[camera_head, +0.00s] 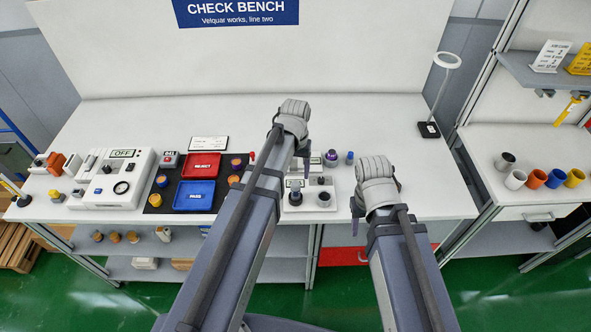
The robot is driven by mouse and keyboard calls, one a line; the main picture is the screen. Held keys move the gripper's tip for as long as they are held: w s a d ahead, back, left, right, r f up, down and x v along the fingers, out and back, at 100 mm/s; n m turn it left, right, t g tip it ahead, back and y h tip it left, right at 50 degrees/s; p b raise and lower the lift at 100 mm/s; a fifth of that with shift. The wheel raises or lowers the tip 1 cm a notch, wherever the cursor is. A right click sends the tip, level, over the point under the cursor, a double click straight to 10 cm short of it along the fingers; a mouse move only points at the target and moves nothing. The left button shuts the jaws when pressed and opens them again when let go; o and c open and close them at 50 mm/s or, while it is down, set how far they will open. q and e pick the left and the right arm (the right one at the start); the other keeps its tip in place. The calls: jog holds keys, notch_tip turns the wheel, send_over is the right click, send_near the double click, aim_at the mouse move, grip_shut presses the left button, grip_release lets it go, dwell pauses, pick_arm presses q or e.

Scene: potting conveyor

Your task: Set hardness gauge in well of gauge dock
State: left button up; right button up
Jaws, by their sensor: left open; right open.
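A pale dock-like block (310,207) stands on the white bench just right of my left forearm. It has a dark round opening (323,200) at its right front. A dark knobbed piece (296,198) stands at its left front; it looks like the hardness gauge, but it is too small to be sure. My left gripper (304,164) hangs over the back of the block, open, largely hidden behind its own arm. My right gripper (357,210) is open near the front edge of the bench, right of the block and apart from it, mostly hidden by its wrist.
A purple-topped piece (331,158) and a blue one (349,158) stand behind the block. Red (201,166) and blue (194,196) trays and a white machine (116,180) are at left. A ring lamp (429,129) stands at the back right. The bench's right part is clear.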

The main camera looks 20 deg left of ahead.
pick_arm(q)
jog(key=s+d+r+m+y+p, duration=0.1)
jog(key=s+d+r+m+p, duration=0.1)
jog(key=s+d, duration=0.8)
jog(key=s+r+m, duration=0.1)
jog(key=s+m, duration=0.1)
jog(key=s, duration=0.2)
jog(key=shift+s+d+r, duration=0.15)
jog(key=shift+d+r, duration=0.1)
jog(key=shift+r, duration=0.15)
pick_arm(e)
notch_tip(320, 180, up, 4)
jog(key=shift+f, duration=0.15)
pick_arm(q)
notch_tip(320, 180, down, 6)
jog(key=b, duration=0.6)
jog(key=shift+f, duration=0.25)
pick_arm(e)
notch_tip(320, 180, down, 6)
jog(key=shift+f, duration=0.25)
pick_arm(q)
jog(key=shift+c, duration=0.3)
